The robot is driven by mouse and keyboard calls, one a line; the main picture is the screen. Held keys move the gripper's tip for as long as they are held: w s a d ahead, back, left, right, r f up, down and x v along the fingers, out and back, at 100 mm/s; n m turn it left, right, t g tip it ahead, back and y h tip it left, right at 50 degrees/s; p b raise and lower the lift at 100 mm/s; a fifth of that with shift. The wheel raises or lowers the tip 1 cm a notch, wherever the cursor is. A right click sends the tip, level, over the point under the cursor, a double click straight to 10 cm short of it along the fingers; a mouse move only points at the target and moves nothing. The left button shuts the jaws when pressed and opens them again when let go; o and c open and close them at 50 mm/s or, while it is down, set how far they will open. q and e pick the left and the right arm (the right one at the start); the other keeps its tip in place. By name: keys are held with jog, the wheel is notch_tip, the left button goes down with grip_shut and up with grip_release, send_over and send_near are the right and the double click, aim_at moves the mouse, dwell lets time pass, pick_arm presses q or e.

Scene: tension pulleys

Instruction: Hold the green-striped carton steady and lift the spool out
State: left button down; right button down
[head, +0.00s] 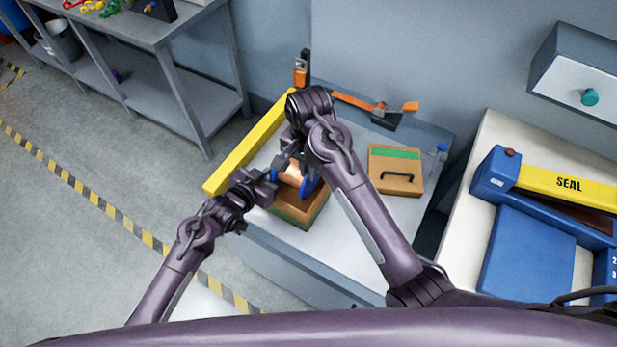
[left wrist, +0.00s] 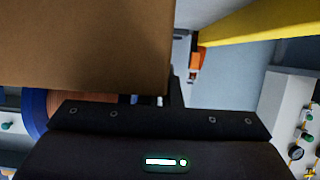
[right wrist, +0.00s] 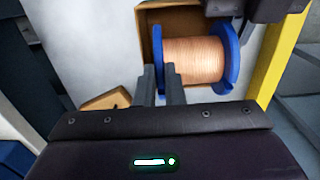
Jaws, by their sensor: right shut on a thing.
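The spool (head: 292,171), copper wire between blue flanges, is at the open top of a brown carton (head: 311,211) with a green stripe low on its side. I cannot tell how far it sits inside. My right gripper (head: 297,146) comes from above; in the right wrist view its fingers (right wrist: 162,84) are shut on the near blue flange of the spool (right wrist: 194,62). My left gripper (head: 268,185) is at the carton's left side. In the left wrist view the carton wall (left wrist: 85,45) hides most of its fingers; only one (left wrist: 176,88) shows beside the edge.
A closed box (head: 394,167) with a green stripe and black handle stands right on the same table (head: 352,225). A yellow bar (head: 250,143) runs along the left edge. An orange-handled tool (head: 380,107) lies behind. A blue and yellow sealer (head: 530,225) is farther right.

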dwell(0.3)
pick_arm(q)
jog(key=c, duration=1.6)
grip_release()
jog(key=shift+o, duration=0.2)
jog(key=shift+d, duration=0.1)
jog(key=shift+s, duration=0.1)
jog(key=v, duration=1.2)
jog(key=shift+a, duration=0.25)
jog(key=shift+w+f, duration=0.15)
jog(key=shift+w, duration=0.05)
jog(key=shift+x, duration=3.3)
